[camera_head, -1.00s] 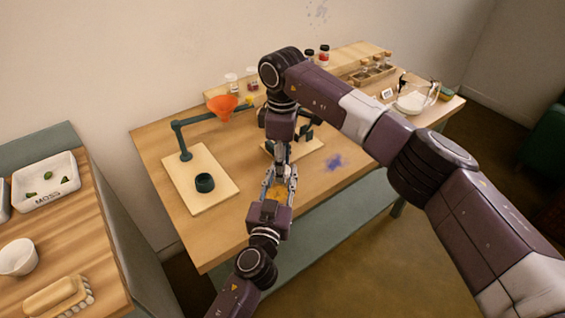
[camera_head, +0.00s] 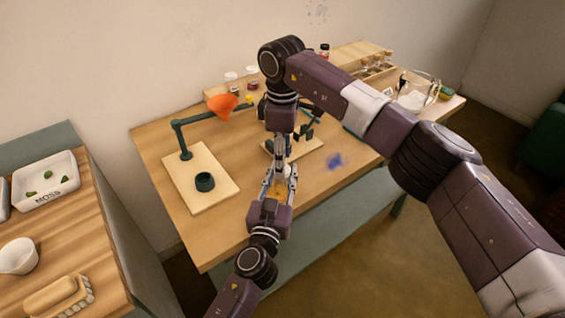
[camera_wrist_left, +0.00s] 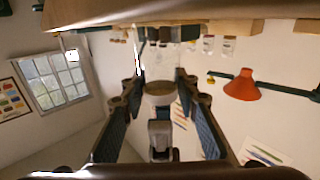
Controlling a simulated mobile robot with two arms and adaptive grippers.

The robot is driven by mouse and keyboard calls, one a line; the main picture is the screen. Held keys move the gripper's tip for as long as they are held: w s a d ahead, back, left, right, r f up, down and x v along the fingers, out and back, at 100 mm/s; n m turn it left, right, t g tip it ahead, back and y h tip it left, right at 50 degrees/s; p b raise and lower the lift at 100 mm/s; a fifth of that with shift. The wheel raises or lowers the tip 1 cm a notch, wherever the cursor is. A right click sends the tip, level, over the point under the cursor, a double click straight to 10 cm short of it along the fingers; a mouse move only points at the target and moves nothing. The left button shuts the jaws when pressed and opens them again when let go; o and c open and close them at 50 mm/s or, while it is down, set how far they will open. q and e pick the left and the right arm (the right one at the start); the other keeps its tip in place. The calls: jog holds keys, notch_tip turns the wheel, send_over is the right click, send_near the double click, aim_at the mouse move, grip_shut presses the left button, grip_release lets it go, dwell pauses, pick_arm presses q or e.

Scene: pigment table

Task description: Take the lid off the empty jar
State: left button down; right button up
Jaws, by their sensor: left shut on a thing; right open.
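My left gripper (camera_head: 282,174) points away over the table's front part. It is shut on a small pale jar (camera_wrist_left: 160,60), which shows between its fingers in the left wrist view, upside down there. A round pale-tan part, which looks like the lid (camera_wrist_left: 160,92), shows at the jar's end. My right gripper (camera_head: 281,155) points down just above the left gripper and is open. The grippers largely hide the jar in the head view. I cannot tell whether the lid is seated on the jar or whether the right fingers touch it.
The table (camera_head: 225,235) carries an orange funnel (camera_head: 222,105) on a green stand, and a dark cup (camera_head: 205,182) on a board. Small jars (camera_head: 232,79), a wooden rack and a glass pitcher (camera_head: 412,95) stand at the back. Blue powder (camera_head: 335,160) lies right of the grippers.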

notch_tip(320, 180, up, 3)
jog(key=shift+f, duration=0.15)
jog(key=shift+c, duration=0.4)
jog(key=shift+a+r, duration=0.2)
jog(key=shift+r, duration=0.6)
jog(key=shift+d+r, duration=0.2)
jog(key=shift+r, duration=0.65)
jog(key=shift+f, duration=3.95)
grip_shut()
jog(key=shift+o, duration=0.4)
grip_release()
